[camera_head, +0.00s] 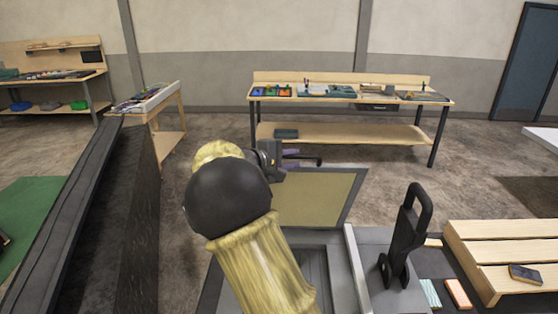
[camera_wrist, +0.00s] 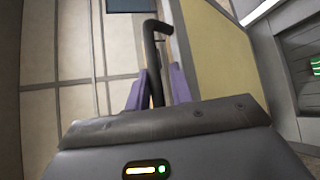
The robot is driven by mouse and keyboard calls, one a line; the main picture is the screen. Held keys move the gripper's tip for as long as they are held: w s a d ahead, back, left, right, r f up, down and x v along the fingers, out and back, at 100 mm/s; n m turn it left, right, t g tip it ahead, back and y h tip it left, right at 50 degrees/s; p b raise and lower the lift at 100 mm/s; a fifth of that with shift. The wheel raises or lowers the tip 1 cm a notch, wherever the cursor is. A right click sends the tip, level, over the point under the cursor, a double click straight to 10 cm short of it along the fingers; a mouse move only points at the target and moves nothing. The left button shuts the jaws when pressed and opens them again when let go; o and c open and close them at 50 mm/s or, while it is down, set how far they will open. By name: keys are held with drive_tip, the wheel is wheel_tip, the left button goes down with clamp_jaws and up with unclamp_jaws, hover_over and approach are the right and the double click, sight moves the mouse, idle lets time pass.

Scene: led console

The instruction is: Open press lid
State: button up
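The press lid (camera_head: 318,196), a tan panel in a grey frame, stands raised behind the open grey press bed (camera_head: 312,262). My arm covers much of the bed and the lid's left part. In the wrist view the lid's tan face (camera_wrist: 215,50) is at the right. A black bar handle (camera_wrist: 152,50) beside it runs between the purple fingers of my gripper (camera_wrist: 158,88). The fingers lie close on both sides of the bar and look shut on it. In the head view my gripper (camera_head: 285,160) is at the lid's upper left, with the handle (camera_head: 308,160) sticking out rightward.
A black upright lever (camera_head: 405,235) stands on the grey surface right of the bed. A wooden slatted rack (camera_head: 500,240) with a phone-like device (camera_head: 525,273) is farther right. A dark panel (camera_head: 100,220) rises at left. A workbench (camera_head: 350,95) stands behind, across open floor.

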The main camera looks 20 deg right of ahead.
drive_tip(key=b+v, duration=0.6)
drive_tip(key=v, duration=1.1)
drive_tip(key=shift+a, duration=0.25)
drive_tip(key=shift+s, duration=0.1)
drive_tip(key=shift+c, duration=1)
drive_tip(key=d+f+y, duration=0.1)
drive_tip(key=f, duration=0.2)
drive_tip(key=s+d+f+g+y, duration=0.1)
drive_tip(key=d+f, duration=0.1)
drive_tip(key=f, duration=0.1)
drive_tip(key=s+d+f+y+b, duration=0.1)
drive_tip(key=d+f, duration=0.1)
drive_tip(key=f, duration=0.2)
drive_tip(key=shift+s+g+y, duration=0.2)
drive_tip(key=shift+g+y, duration=0.1)
clamp_jaws()
drive_tip(key=s+f+m+g+y+b, duration=0.1)
drive_tip(key=s+f+m+y, duration=0.6)
drive_tip(key=s+f, duration=1.3)
drive_tip(key=s+y, duration=0.1)
drive_tip(key=y, duration=0.2)
drive_tip(key=shift+d+f+m+g+b, duration=0.15)
drive_tip(key=shift+f+m+g+b, duration=0.15)
drive_tip(key=shift+f+m+b, duration=0.1)
